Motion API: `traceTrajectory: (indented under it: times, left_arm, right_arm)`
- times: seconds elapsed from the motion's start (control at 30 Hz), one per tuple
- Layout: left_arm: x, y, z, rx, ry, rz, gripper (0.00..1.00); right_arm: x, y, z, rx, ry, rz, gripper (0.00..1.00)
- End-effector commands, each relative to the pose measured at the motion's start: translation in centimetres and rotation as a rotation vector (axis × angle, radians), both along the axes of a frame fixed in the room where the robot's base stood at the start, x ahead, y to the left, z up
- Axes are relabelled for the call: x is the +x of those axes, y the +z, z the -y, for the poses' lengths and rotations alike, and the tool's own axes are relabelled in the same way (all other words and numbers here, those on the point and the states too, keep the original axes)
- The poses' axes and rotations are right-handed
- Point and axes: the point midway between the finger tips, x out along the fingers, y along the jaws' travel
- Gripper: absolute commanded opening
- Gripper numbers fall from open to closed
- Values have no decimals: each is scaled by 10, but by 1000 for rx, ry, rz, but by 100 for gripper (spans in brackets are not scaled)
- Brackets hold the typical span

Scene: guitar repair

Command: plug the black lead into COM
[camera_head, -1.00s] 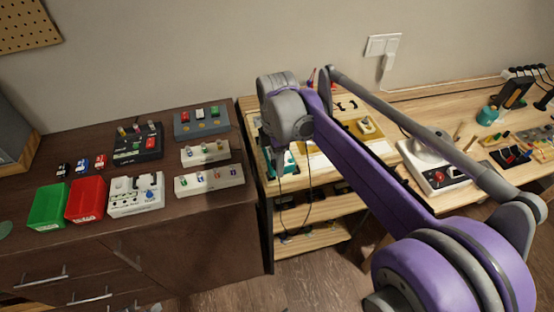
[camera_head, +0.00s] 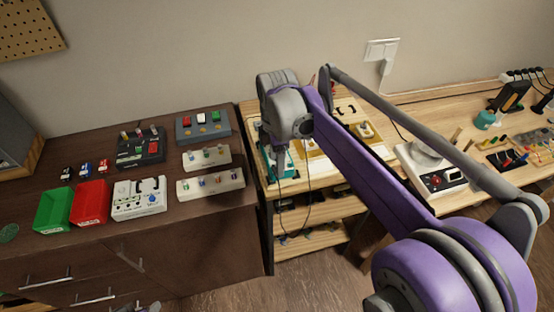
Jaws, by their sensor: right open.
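My right gripper (camera_head: 281,146) hangs below its grey wrist over the left end of the light wooden bench. It is open, and its fingertips are small and partly hidden by the wrist. A teal-edged device (camera_head: 264,158) lies right at the gripper, mostly covered by it. Thin black leads (camera_head: 309,205) hang in a loop over the bench's front edge, below the gripper. Their plug ends and the COM socket cannot be made out. I cannot tell whether the gripper touches a lead. My left gripper is not in view.
A dark brown cabinet on the left bears a green bin (camera_head: 52,210), a red bin (camera_head: 91,204), a white pedal box (camera_head: 139,198) and several switch boxes. A white device with a red knob (camera_head: 441,180) stands on the bench to the right. Lower shelves (camera_head: 312,238) hold small items.

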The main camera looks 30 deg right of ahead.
Motion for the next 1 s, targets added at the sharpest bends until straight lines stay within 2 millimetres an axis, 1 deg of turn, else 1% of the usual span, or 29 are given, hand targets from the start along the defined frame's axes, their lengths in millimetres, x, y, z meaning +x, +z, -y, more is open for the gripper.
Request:
traceTrajectory:
  times: [0.03,0.1,0.3,0.33,0.47,0.5,0.53,0.73,0.77,1.0]
  left_arm:
    - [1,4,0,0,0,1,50]
    - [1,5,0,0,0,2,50]
    - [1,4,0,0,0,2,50]
    - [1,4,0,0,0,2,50]
    - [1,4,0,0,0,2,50]
    - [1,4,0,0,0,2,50]
    - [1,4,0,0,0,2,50]
    - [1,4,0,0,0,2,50]
    - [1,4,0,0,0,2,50]
    - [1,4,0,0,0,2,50]
  right_arm:
    - [0,4,0,0,0,1,63]
    - [0,5,0,0,0,0,63]
    - [0,5,0,0,0,0,63]
    - [0,5,0,0,0,0,65]
    - [0,5,0,0,0,0,88]
    - [0,5,0,0,0,0,95]
    - [0,5,0,0,0,0,98]
    - [0,5,0,0,0,0,98]
    - [0,5,0,0,0,0,100]
    - [0,5,0,0,0,0,100]
